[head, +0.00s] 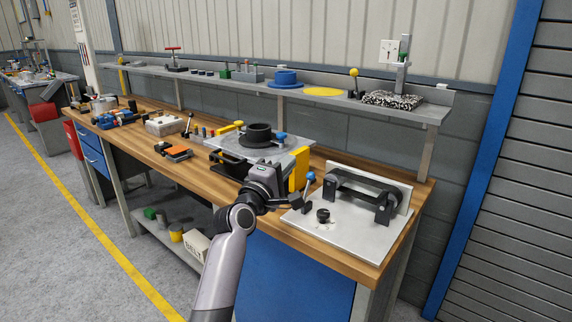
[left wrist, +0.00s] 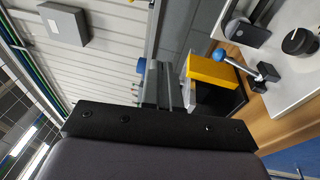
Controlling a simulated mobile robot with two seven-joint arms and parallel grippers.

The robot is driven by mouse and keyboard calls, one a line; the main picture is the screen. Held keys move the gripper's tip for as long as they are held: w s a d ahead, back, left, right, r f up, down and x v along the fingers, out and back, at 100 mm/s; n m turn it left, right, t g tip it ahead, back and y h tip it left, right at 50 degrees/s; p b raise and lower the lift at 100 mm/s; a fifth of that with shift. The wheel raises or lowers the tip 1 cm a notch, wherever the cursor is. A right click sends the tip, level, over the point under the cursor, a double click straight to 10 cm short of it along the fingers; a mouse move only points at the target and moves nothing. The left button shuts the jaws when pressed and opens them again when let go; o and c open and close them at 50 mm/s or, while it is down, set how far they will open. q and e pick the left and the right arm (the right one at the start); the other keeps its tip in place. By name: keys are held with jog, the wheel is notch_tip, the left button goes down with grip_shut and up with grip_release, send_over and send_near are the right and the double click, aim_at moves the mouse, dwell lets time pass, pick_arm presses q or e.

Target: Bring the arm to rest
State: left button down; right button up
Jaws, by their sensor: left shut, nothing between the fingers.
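My left arm reaches up from the bottom of the head view. Its gripper (head: 267,172) is over the front of the workbench (head: 190,160), beside a grey fixture plate (head: 232,152) that carries a black ring (head: 258,134). In the left wrist view the gripper's fingers (left wrist: 160,84) are together with nothing between them. The arm hides part of the bench front and the fixture's near side. My right gripper is not in view.
A yellow block (head: 299,170) and a blue-knobbed lever (head: 308,190) stand close right of the gripper. Further right is a pale plate (head: 345,236) with a black roller fixture (head: 362,190). A shelf (head: 432,113) with parts runs behind. The floor (head: 60,240) at left looks clear.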

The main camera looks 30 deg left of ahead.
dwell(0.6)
pick_arm(q)
jog(key=s+d+f+m+g+h, duration=0.15)
jog(key=s+d+f+m, duration=0.35)
jog(key=f, duration=0.6)
jog(key=s+d+f+m+g+h, duration=0.1)
jog(key=s+d+f+m+g, duration=0.2)
jog(key=s+f+m, duration=0.55)
jog(key=s+d+f+m+g, duration=0.2)
jog(key=s+d+f+m, duration=0.2)
jog(key=s+f, duration=0.4)
jog(key=s+d+f+m+g+h, duration=0.1)
jog(key=s+d+f+m+g, duration=0.2)
jog(key=s+f, duration=0.5)
jog(key=shift+s+d+m, duration=0.35)
jog(key=shift+d+m, duration=0.2)
jog(key=shift+d, duration=0.05)
jog(key=shift+h, duration=0.25)
